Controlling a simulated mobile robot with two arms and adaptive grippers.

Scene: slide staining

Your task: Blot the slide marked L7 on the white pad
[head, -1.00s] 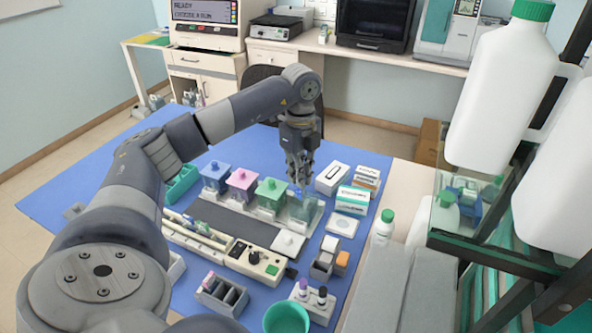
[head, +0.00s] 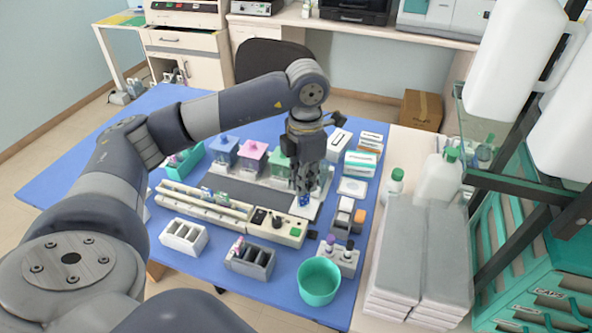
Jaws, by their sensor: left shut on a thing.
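My left gripper (head: 304,190) points down in front of the row of staining jars. It is shut on a slide (head: 304,200), of which only a small blue patch shows at the fingertips; no L7 mark can be read. Right below it is a flat white square (head: 303,213), partly hidden by the gripper; I cannot tell whether they touch. A white pad with a faint mark (head: 352,187) lies to the right of the gripper, apart from it. My right gripper is not in view.
Jars with blue (head: 224,150), pink (head: 253,156) and green (head: 280,160) lids stand behind on the left. A control box (head: 273,224), a grey rack (head: 250,261), a bottle holder (head: 337,258) and a teal cup (head: 319,281) stand in front. White boxes (head: 362,164) stand behind on the right.

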